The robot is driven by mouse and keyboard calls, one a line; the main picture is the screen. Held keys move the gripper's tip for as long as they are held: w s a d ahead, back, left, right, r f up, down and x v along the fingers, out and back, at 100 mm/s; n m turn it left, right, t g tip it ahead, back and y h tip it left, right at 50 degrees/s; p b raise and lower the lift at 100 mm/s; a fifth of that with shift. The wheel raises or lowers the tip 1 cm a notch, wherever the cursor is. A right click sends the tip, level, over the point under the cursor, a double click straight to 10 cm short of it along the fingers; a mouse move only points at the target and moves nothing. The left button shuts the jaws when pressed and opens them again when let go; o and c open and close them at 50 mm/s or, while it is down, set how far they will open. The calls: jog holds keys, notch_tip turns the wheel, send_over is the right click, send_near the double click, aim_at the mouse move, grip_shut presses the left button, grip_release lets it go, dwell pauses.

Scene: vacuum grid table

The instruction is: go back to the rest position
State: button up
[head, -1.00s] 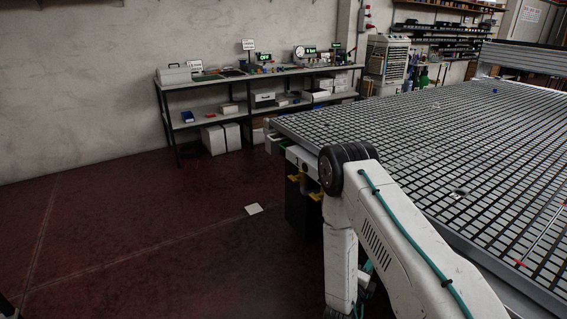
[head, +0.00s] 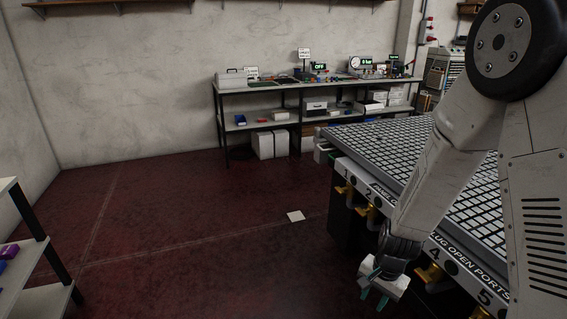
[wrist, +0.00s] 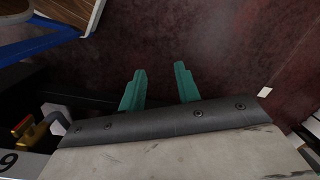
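My gripper (head: 376,287) hangs low beside the table's front edge in the head view, pointing down toward the floor. In the wrist view my gripper (wrist: 160,84) shows two teal fingers standing apart. Nothing is between them, only dark red floor beyond. My arm is bent, with its elbow high at the right of the head view.
The grid table (head: 385,138) has a front panel with numbered ports and yellow valves (head: 430,272), close to my gripper. A shelf bench (head: 290,84) stands along the back wall. Another shelf (head: 22,240) is at the left edge. Open red floor (head: 190,230) lies between.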

jog(key=s+d+r+n, duration=0.1)
jog(key=s+r+n, duration=0.2)
jog(key=s+r, duration=0.4)
jog(key=s+d+r+n+t, duration=0.1)
jog(key=s+r, duration=0.6)
jog(key=r, duration=0.7)
jog(key=s+d+r+n+h, duration=0.1)
jog(key=s+r+n, duration=0.3)
jog(key=s+r, duration=0.3)
jog(key=shift+s+r+n, duration=0.2)
jog(key=shift+r+n, duration=0.1)
jog(key=shift+r, duration=2.05)
jog(key=shift+d, duration=0.1)
